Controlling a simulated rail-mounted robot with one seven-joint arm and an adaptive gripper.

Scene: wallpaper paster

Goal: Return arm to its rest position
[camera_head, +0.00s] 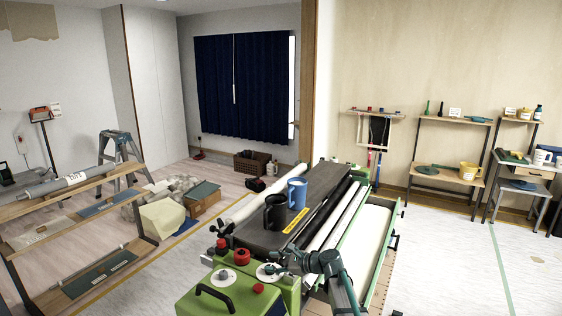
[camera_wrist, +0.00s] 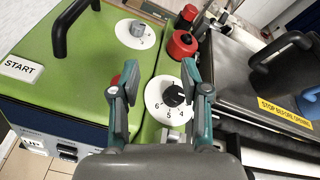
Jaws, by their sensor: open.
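My gripper (camera_wrist: 158,90) is open and empty in the wrist view, with its two green-grey fingers apart. Its fingers are on either side of a black numbered dial (camera_wrist: 174,97) on the green machine's top panel; whether they touch it I cannot tell. In the head view my gripper (camera_head: 276,264) is low over the green pasting machine (camera_head: 215,299). My arm reaches there from the lower right, bent and extended over the machine's near end. The dial is partly hidden by my gripper in the head view.
A black mug (camera_head: 275,212) and a blue mug (camera_head: 297,192) stand on the machine's dark cover. Red knobs (camera_wrist: 183,45), a grey dial knob (camera_wrist: 138,29) and a black handle (camera_head: 214,296) stick up near my gripper.

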